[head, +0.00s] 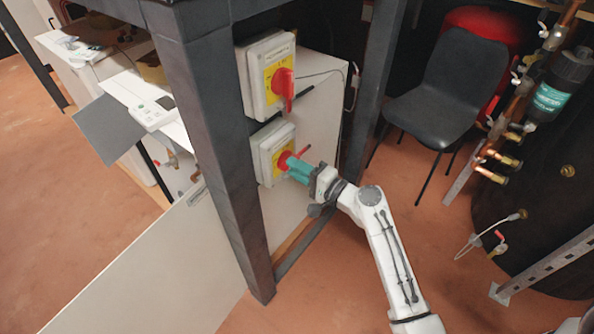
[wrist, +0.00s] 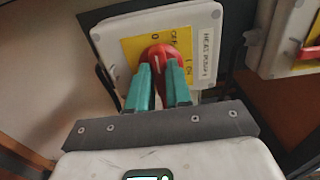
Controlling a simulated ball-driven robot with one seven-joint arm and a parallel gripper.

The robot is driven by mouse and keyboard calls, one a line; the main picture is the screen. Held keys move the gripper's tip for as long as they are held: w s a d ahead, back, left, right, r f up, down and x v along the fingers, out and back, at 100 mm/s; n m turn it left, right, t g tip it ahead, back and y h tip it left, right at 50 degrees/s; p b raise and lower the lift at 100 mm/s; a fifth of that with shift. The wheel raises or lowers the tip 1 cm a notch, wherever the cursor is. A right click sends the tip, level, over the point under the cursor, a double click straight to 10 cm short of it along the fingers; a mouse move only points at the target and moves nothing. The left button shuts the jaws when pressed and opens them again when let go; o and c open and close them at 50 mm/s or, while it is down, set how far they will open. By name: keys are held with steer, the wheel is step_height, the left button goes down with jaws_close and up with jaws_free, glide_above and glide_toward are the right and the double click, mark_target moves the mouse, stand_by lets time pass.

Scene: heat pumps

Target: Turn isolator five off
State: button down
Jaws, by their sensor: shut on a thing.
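My gripper (head: 297,169) is at the lower of two grey isolator boxes (head: 263,152) mounted one above the other. Its teal fingers (wrist: 161,88) are shut on the red rotary handle (wrist: 158,54), one on each side. The handle sits on a yellow plate with "0" and "ON" markings. A white label (wrist: 207,50) beside it seems to read "HEAT PUMP", but its number is not legible. The fingers hide part of the handle, so its exact setting is unclear. The upper isolator (head: 252,75) has a red handle (head: 283,87) pointing roughly downward.
A dark steel post (head: 212,130) stands just left of the isolators. A black chair (head: 447,90) and a dark tank with brass valves (head: 540,195) are to the right. The reddish floor (head: 330,280) is clear around my arm.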

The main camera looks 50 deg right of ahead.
steer(key=shift+f, duration=0.1)
stand_by(0.3)
steer(key=c, duration=1)
jaws_free()
steer(key=shift+c, duration=0.2)
steer(key=s, duration=1)
steer(key=shift+s+d, duration=0.2)
steer(key=shift+s, duration=0.2)
